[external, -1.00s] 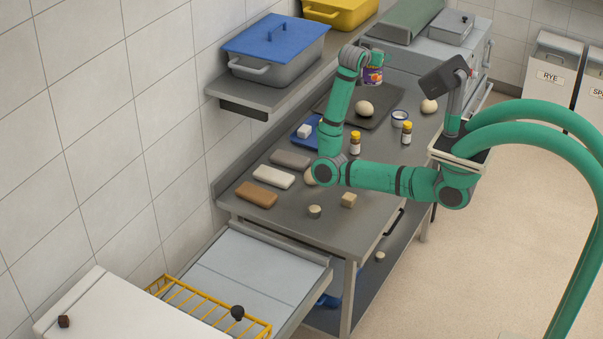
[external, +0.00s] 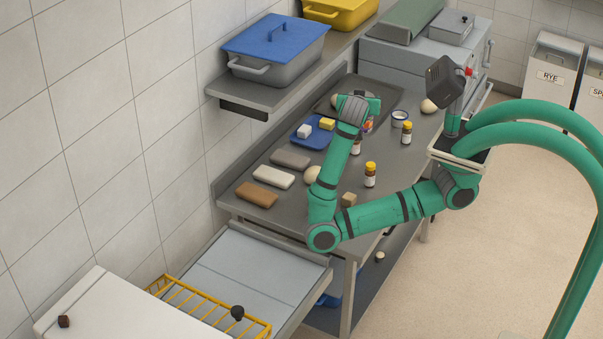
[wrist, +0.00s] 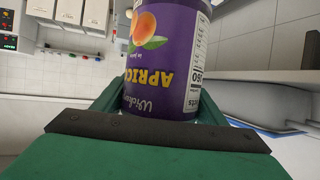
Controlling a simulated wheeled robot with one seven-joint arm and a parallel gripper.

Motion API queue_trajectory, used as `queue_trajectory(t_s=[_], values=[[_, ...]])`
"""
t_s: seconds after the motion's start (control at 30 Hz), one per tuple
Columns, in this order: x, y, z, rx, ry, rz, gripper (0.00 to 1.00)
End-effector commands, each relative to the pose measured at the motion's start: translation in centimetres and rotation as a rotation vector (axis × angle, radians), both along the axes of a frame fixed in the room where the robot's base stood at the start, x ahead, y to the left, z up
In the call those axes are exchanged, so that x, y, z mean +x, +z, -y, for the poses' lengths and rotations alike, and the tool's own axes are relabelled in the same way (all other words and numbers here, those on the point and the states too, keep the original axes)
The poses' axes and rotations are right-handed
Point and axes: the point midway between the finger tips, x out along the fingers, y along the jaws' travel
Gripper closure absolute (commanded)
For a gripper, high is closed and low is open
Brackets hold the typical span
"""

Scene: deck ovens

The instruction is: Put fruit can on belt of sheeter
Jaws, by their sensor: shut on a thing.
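The fruit can is purple with an apricot label and fills the middle of the wrist view (wrist: 160,60). My gripper (wrist: 158,105) is shut on it, with green fingers on both sides. In the external view my gripper (external: 358,108) is over the far middle of the steel table, and only a small coloured patch of the can (external: 368,126) shows beside it. The sheeter stands at lower left, with a pale flat belt (external: 245,265) and a yellow wire guard (external: 210,308). The visible belt is bare.
The steel table (external: 285,222) holds brown, cream and grey blocks, a blue tray (external: 311,143), several small bottles and dough balls. A wall shelf (external: 275,95) with a blue-lidded bin overhangs the left side.

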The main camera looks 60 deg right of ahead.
Motion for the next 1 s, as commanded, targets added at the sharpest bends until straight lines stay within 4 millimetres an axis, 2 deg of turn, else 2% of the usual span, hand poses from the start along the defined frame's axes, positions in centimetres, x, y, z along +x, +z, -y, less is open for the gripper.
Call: queue_trajectory(t_s=[0.17, 0.27, 0.47, 0.67, 0.8, 1.0], values=[[-1.4, -1.0, -1.6, -0.003, 0.039, 0.001, 0.78], [-0.9, -1.7, -2.7, -0.003, 0.095, 0.0, 0.78], [2.3, -2.8, -5.0, -0.003, 0.236, -0.001, 0.78], [6.6, -4.6, -8.6, -0.005, 0.425, -0.002, 0.78], [9.8, -6.6, -12.2, -0.006, 0.592, -0.004, 0.78], [13.6, -10.3, -18.1, -0.004, 0.828, -0.007, 0.78]])
